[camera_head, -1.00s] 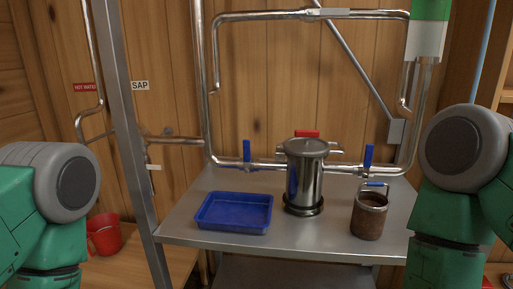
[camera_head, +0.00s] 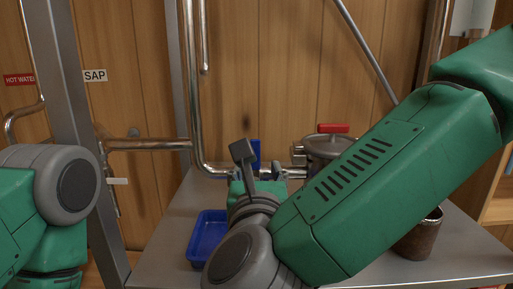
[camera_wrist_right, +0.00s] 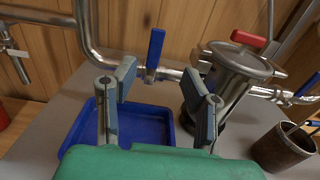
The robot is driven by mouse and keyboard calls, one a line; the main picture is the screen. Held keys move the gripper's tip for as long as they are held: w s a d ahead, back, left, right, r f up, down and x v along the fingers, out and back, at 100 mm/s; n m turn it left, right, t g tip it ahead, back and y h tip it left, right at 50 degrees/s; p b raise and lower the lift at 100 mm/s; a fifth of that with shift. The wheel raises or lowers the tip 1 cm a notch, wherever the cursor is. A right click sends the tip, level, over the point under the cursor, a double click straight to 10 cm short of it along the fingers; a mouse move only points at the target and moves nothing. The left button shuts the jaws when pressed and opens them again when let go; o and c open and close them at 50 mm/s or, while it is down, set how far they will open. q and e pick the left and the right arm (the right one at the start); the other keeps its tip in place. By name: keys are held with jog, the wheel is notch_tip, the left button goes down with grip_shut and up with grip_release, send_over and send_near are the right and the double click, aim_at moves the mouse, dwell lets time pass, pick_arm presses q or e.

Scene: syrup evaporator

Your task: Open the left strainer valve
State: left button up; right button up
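The left strainer valve has a blue lever handle (camera_wrist_right: 155,47) that stands upright on the horizontal pipe, left of the steel strainer (camera_wrist_right: 228,78). In the head view the handle (camera_head: 256,150) is partly hidden behind my right gripper (camera_head: 260,164). In the right wrist view the right gripper (camera_wrist_right: 162,80) is open and empty. Its two fingers point toward the pipe, with the blue handle seen in the gap between them, farther off. No contact shows. The strainer also shows in the head view (camera_head: 325,145), partly covered by my right arm. My left gripper is out of view.
A blue tray (camera_wrist_right: 148,122) lies on the metal table (camera_head: 165,245) below the gripper. A red handle (camera_wrist_right: 248,39) tops the strainer. Another blue valve handle (camera_wrist_right: 306,85) is right of it. A brown cup (camera_wrist_right: 283,150) stands at the right. A steel post (camera_head: 78,130) rises at left.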

aim_at(255, 148)
jog(key=w, duration=1)
jog(key=shift+a, duration=0.35)
jog(key=shift+w+d+f, duration=0.1)
jog(key=shift+w+d, duration=0.1)
jog(key=shift+w, duration=0.55)
jog(key=shift+a, duration=0.15)
grip_shut()
